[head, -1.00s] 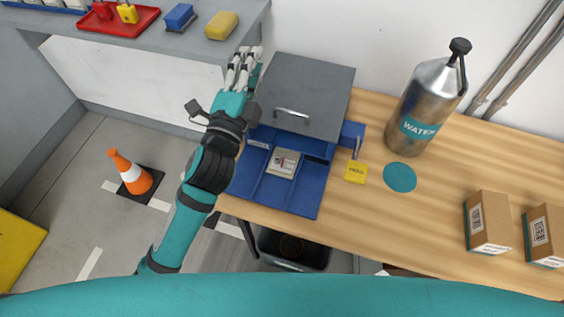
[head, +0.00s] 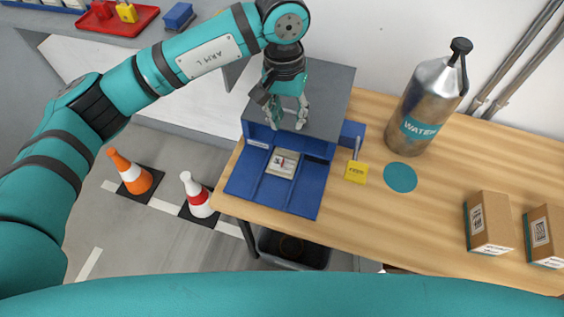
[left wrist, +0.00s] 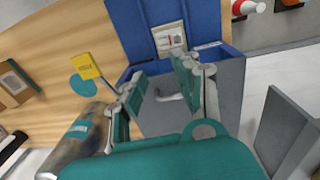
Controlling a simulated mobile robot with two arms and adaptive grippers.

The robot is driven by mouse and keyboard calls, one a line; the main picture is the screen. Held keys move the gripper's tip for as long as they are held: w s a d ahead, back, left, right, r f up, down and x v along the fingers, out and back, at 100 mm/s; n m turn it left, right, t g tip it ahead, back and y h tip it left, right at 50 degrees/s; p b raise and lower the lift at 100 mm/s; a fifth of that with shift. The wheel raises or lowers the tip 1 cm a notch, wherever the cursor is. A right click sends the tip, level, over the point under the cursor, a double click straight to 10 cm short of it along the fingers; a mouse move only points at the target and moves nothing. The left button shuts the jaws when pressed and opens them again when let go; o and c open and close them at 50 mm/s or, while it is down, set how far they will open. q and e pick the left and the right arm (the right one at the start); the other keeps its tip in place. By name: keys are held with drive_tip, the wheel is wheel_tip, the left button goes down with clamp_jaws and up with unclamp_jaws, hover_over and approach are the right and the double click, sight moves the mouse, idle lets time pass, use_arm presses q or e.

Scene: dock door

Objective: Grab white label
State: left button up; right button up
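The white label (head: 283,163), with small dark and red print, lies flat in the middle channel of the blue tray (head: 245,178) in front of a grey-lidded box (head: 333,100). It also shows in the left wrist view (left wrist: 169,38), beyond the fingers. My left gripper (head: 287,122) points down over the front part of the grey lid, behind the label. Its fingers are apart with nothing between them, as the left wrist view shows (left wrist: 156,80). The lid handle is hidden by the gripper in the head view. My right gripper is not in view.
A yellow tag (head: 356,172) stands right of the tray, by a teal disc (head: 400,177) and a tall steel water bottle (head: 425,103). Cardboard boxes (head: 490,222) are at the right. A dark bin (head: 292,248) is below the table edge. Cones stand on the floor.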

use_arm(q)
drive_tip(key=a, duration=0.1)
drive_tip(key=p, duration=0.2)
hover_over(282, 163)
drive_tip(key=shift+y, duration=0.3)
drive_tip(key=f, duration=1.2)
drive_tip(key=shift+w, duration=0.3)
drive_tip(key=f+p, duration=0.1)
drive_tip(key=f, duration=0.1)
drive_tip(key=f+p, duration=0.1)
drive_tip(key=f, duration=0.1)
drive_tip(key=shift+s, duration=0.4)
drive_tip(key=shift+f, duration=0.55)
clamp_jaws()
drive_tip(key=shift+w, duration=0.1)
